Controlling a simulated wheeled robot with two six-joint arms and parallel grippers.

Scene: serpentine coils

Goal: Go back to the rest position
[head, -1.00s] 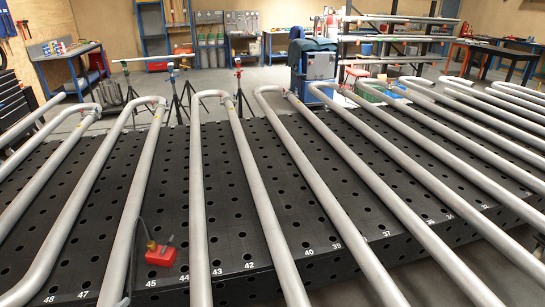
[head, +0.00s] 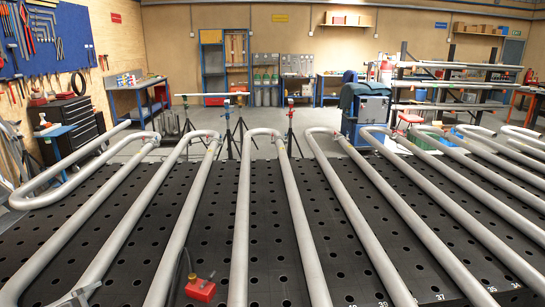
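Neither of my grippers can be made out in the head view. The serpentine coil of grey metal pipe (head: 242,215) lies across the black perforated table (head: 270,240), its long runs pointing away from me with bends at the far end. A red block (head: 200,289) with a dark cable sits on the table at the bottom, between two pipe runs. A small greyish piece at the bottom left edge is cut off, and I cannot tell what it is.
Stands (head: 228,130) rise behind the table. A blue cabinet (head: 370,112) and a pipe rack (head: 455,85) stand at the back right. A workbench (head: 138,95) and black tool chest (head: 70,120) are at the left. Open floor lies behind the table.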

